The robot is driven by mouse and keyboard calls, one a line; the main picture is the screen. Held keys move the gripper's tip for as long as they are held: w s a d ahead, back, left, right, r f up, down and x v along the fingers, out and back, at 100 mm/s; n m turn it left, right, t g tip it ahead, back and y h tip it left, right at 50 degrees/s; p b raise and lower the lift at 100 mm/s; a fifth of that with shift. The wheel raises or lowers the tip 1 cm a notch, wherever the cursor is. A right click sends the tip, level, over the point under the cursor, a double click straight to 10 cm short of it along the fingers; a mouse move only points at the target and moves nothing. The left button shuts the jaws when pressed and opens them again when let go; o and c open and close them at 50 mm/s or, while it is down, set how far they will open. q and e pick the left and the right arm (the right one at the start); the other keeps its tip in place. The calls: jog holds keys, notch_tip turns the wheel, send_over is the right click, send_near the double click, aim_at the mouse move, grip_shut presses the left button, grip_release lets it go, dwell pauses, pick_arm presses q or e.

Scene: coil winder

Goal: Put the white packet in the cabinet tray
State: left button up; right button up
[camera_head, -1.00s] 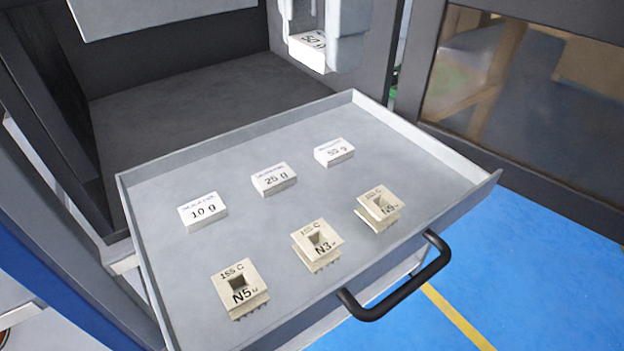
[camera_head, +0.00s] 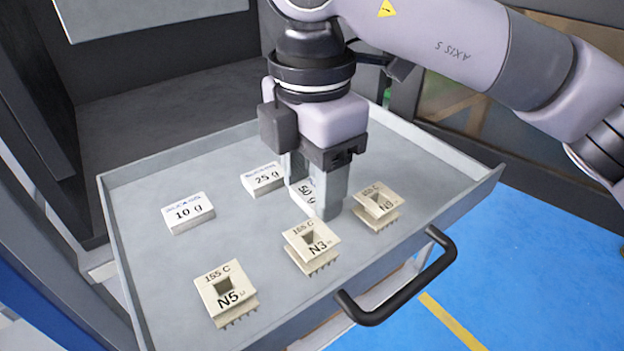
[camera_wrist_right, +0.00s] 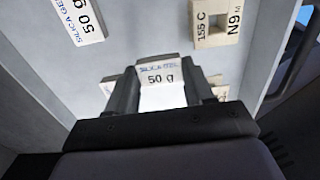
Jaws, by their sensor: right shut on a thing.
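My right gripper (camera_head: 308,192) is shut on a white packet (camera_head: 304,187) marked 50 g, low over the cabinet tray (camera_head: 130,270). In the right wrist view the held packet (camera_wrist_right: 158,75) sits between the two fingers, its label facing the camera. I cannot tell whether it touches the tray floor. On the tray lie a 10 g packet (camera_head: 189,213) and a 25 g packet (camera_head: 262,178). Another 50 g packet (camera_wrist_right: 80,20) shows in the right wrist view; the gripper hides it in the head view. My left gripper is not in view.
Three beige bobbins marked N5 (camera_head: 226,292), N3 (camera_head: 312,247) and N9 (camera_head: 376,206) stand along the tray's front. The right fingertips are close to N3 and N9. The tray has raised walls and a black handle (camera_head: 400,280).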

aim_at(312, 194)
jog(key=shift+f, duration=0.2)
jog(key=o, duration=0.9)
jog(key=shift+c, duration=0.2)
jog(key=shift+r, duration=0.15)
jog(key=shift+r, duration=0.2)
notch_tip(312, 194, up, 12)
jog(key=p, duration=0.1)
jog(key=shift+f+p, duration=0.15)
jog(key=shift+p, duration=0.25)
jog(key=shift+s, duration=0.1)
